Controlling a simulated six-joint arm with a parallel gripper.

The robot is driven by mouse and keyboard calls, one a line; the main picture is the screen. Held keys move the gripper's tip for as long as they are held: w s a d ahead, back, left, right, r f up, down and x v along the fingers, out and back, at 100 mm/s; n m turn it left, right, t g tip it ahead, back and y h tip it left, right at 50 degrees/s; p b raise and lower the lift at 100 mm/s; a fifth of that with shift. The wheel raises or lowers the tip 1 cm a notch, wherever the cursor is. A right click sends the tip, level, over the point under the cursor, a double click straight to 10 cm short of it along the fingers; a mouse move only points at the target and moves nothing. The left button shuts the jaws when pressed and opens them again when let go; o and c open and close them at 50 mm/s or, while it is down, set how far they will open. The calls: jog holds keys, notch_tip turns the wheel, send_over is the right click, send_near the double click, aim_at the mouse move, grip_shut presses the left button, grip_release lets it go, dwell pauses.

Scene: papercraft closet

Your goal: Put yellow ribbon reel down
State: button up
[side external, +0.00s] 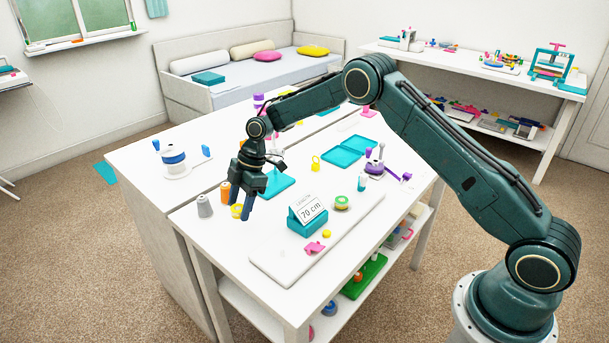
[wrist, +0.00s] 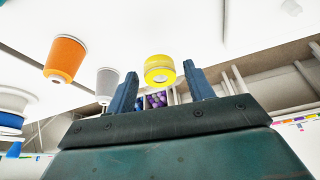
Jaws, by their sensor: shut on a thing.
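The yellow ribbon reel (wrist: 160,70) sits between my two fingertips in the wrist view. It also shows in the side view (side external: 236,211), partly hidden behind my fingers, low over the left front part of the white table. My gripper (side external: 246,208) points down there, with dark blue fingers; it also shows in the wrist view (wrist: 164,88), shut on the reel. I cannot tell whether the reel touches the tabletop.
A grey spool (side external: 205,206) and an orange spool (side external: 225,192) stand left of my gripper. The table's front edge (side external: 188,240) is close.

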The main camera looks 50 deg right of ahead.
aim_at(243, 227)
jog(key=shift+f, duration=0.2)
jog(key=shift+f, duration=2.05)
jog(key=shift+f, duration=0.2)
jog(key=o, duration=0.9)
jog(key=shift+o, duration=0.2)
jog(key=shift+r, duration=0.15)
jog(key=v, duration=1.2)
